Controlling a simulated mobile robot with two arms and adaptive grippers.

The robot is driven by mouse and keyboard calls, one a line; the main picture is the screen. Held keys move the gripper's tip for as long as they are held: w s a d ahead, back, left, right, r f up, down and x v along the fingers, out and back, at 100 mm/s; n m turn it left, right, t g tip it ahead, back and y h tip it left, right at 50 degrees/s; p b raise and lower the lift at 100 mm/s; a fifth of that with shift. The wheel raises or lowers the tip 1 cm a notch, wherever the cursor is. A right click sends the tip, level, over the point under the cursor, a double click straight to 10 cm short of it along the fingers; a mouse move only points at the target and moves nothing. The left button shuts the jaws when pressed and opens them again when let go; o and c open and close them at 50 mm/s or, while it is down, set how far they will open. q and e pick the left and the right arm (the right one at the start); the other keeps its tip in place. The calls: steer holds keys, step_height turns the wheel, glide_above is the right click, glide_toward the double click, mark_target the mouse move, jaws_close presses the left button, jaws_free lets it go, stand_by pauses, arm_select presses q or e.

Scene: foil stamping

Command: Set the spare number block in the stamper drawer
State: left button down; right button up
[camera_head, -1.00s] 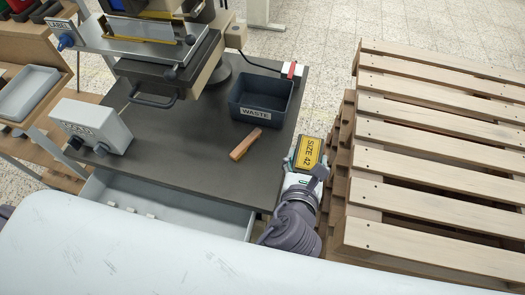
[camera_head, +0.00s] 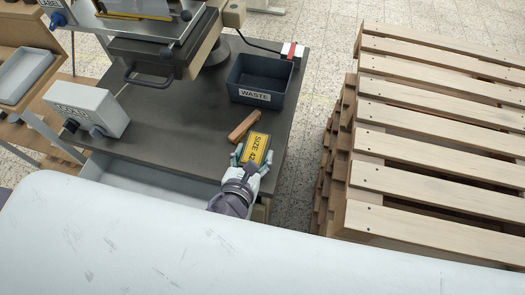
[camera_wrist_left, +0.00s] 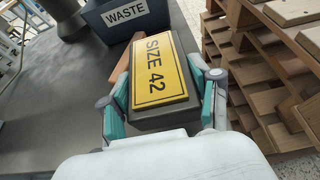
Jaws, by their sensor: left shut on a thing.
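The number block (camera_head: 256,146) is dark with a yellow plate reading SIZE 42. My left gripper (camera_head: 252,158) is shut on it and holds it over the right front part of the dark table. In the left wrist view the block (camera_wrist_left: 160,72) sits between the teal fingertips of the gripper (camera_wrist_left: 163,110). The stamper (camera_head: 150,45) stands at the back of the table. The grey drawer (camera_head: 150,184) under the table's front edge is pulled open, and its front part is hidden by a pale surface. My right gripper is not in view.
A brown wooden piece (camera_head: 243,126) lies on the table (camera_head: 165,135) close to the block. A blue WASTE bin (camera_head: 258,97) is behind it. A grey control box (camera_head: 92,109) stands at left. Stacked pallets (camera_head: 430,150) are at right. The table's middle is clear.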

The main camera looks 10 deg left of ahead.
arm_select(q)
steer(key=shift+f+b, duration=0.6)
steer(key=shift+f, duration=1.15)
steer(key=shift+d, duration=0.1)
steer(key=shift+c, duration=1.2)
jaws_free()
steer(key=shift+f, duration=0.3)
